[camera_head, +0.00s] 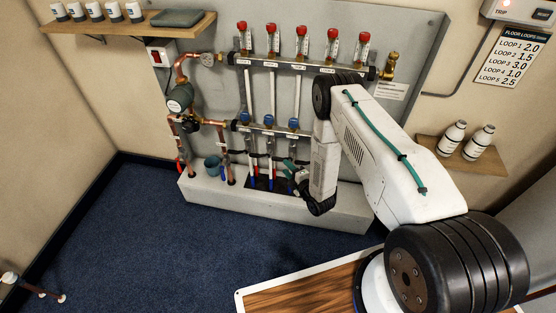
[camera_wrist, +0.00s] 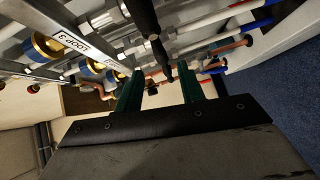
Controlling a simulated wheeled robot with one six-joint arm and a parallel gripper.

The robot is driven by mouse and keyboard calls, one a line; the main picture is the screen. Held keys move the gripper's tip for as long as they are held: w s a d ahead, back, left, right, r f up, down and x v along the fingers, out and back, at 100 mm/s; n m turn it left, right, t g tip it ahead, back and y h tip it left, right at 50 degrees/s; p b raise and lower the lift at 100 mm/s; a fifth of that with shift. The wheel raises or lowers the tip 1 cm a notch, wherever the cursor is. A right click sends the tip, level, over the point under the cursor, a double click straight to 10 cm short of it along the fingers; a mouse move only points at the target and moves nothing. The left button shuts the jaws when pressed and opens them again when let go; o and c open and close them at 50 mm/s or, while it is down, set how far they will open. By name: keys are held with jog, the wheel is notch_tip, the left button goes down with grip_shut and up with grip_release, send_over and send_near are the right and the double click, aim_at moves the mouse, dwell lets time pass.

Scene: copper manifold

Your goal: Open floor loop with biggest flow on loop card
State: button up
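The loop card (camera_head: 510,58) on the right wall reads Loop 1 2.0, Loop 2 1.5, Loop 3 3.0, Loop 4 1.0, Loop 5 2.5; Loop 3 is biggest. The manifold's upper bar (camera_head: 285,62) carries red-capped flow meters (camera_head: 301,40). The lower bar (camera_head: 262,130) carries blue caps (camera_head: 269,120); my arm hides its right part. In the wrist view a label reading LOOP 3 (camera_wrist: 80,44) is at upper left, near brass-and-blue caps (camera_wrist: 46,45). My gripper (camera_head: 291,167) is low before the pipes; its green fingers are apart (camera_wrist: 162,84). A black rod-like part (camera_wrist: 155,48) reaches toward the gap; contact is unclear.
A pump (camera_head: 180,98) and copper pipes stand left of the manifold. A white plinth (camera_head: 215,198) is below it. Shelves hold cups (camera_head: 95,10) at upper left and bottles (camera_head: 453,134) at right.

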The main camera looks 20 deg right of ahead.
aim_at(278, 158)
jog(key=x, duration=0.7)
jog(key=shift+w, duration=0.35)
grip_shut()
